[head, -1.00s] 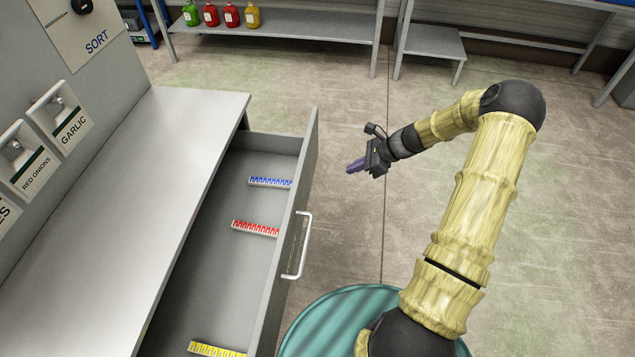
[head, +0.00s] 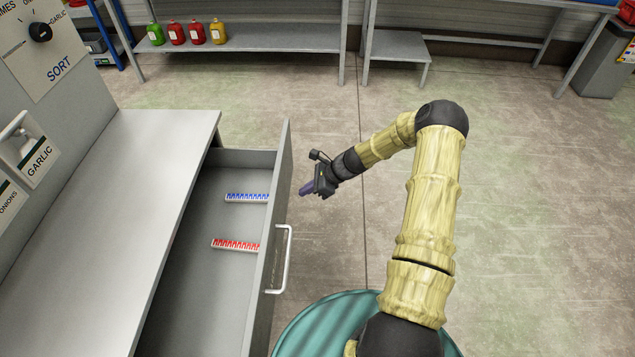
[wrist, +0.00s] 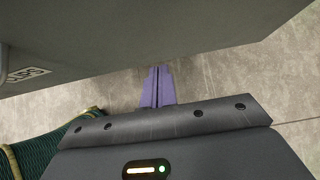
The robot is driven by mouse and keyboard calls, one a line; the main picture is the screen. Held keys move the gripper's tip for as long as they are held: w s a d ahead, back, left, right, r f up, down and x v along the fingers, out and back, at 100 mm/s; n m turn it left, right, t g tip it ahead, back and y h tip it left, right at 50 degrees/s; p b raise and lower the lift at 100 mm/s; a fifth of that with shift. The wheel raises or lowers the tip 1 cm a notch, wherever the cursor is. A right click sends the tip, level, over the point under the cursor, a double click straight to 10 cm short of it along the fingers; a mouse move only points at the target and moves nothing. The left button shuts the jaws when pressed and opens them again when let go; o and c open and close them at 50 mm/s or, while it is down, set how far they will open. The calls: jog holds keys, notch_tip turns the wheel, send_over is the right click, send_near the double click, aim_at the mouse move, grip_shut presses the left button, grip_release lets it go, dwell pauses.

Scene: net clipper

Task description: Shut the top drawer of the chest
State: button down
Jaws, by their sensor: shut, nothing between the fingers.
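The top drawer (head: 163,303) of the grey chest (head: 150,165) is pulled far out in the head view. Its front panel (head: 271,205) has a white bar handle (head: 287,260). Inside lie a blue comb-like strip (head: 247,198) and a red one (head: 236,245). My gripper (head: 304,190) is shut and empty, just right of the far end of the drawer front, on its outer side. In the wrist view the purple fingers (wrist: 158,88) are together, pointing at a grey panel (wrist: 140,35) with a partly seen label; whether they touch it cannot be told.
A shelf (head: 270,38) with red, green and yellow bottles stands at the back. A low grey bench (head: 400,45) is beside it. The floor (head: 530,200) right of my arm is clear.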

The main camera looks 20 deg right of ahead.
aim_at(285, 194)
jog(key=a, duration=0.1)
jog(key=w+a, duration=0.1)
jog(key=a, duration=0.1)
jog(key=shift+w+a+p, duration=0.1)
jog(key=shift+a+p, duration=0.1)
jog(key=shift+p, duration=0.1)
jog(key=shift+w+a, duration=0.1)
jog(key=shift+a, duration=0.05)
